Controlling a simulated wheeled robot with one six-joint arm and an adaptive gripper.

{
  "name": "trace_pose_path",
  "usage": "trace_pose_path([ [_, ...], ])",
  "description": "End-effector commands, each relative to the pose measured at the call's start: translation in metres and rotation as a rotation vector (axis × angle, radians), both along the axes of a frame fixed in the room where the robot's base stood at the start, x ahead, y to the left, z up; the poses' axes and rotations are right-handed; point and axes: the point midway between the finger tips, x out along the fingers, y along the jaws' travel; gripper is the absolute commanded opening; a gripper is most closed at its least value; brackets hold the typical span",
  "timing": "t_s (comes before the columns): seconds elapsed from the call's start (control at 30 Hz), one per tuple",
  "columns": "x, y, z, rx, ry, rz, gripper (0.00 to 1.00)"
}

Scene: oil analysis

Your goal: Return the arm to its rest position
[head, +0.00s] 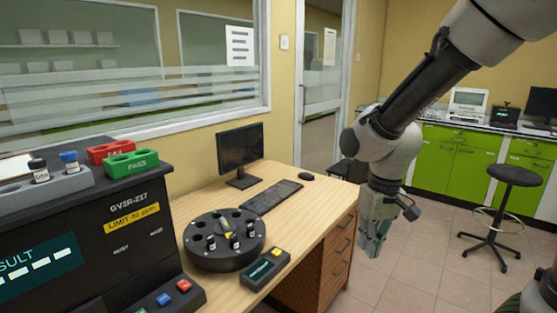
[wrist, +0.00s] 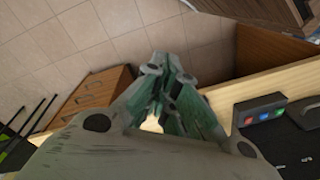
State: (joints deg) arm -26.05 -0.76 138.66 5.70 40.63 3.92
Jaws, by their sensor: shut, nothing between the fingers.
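My arm comes in from the upper right of the head view and bends down at the elbow. My gripper (head: 372,246) hangs pointing down just off the right end of the wooden desk, above the tiled floor. In the wrist view my gripper (wrist: 160,100) has its greenish fingers brought together, with nothing seen between them. It touches nothing that I can see.
The desk (head: 315,215) holds a black round carousel (head: 222,262) with vials, a small handheld device (head: 264,270), a keyboard (head: 271,197) and a monitor (head: 240,150). A black analyser (head: 100,240) stands at the left. A stool (head: 514,177) stands right; tiled floor (head: 420,260) is clear.

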Motion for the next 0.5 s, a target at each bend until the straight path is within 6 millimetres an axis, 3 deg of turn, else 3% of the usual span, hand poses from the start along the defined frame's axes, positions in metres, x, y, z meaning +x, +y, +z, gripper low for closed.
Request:
trace_pose_path([
  [0.03, -0.012, -0.023, 0.02, -0.005, -0.011, -0.008, 0.0],
  [0.2, -0.06, -0.088, 0.072, -0.028, -0.058, -0.061, 0.0],
  [0.33, -0.087, -0.123, 0.1, -0.026, -0.162, -0.153, 0.0],
  [0.5, -0.103, -0.148, 0.128, -0.01, -0.311, -0.262, 0.0],
])
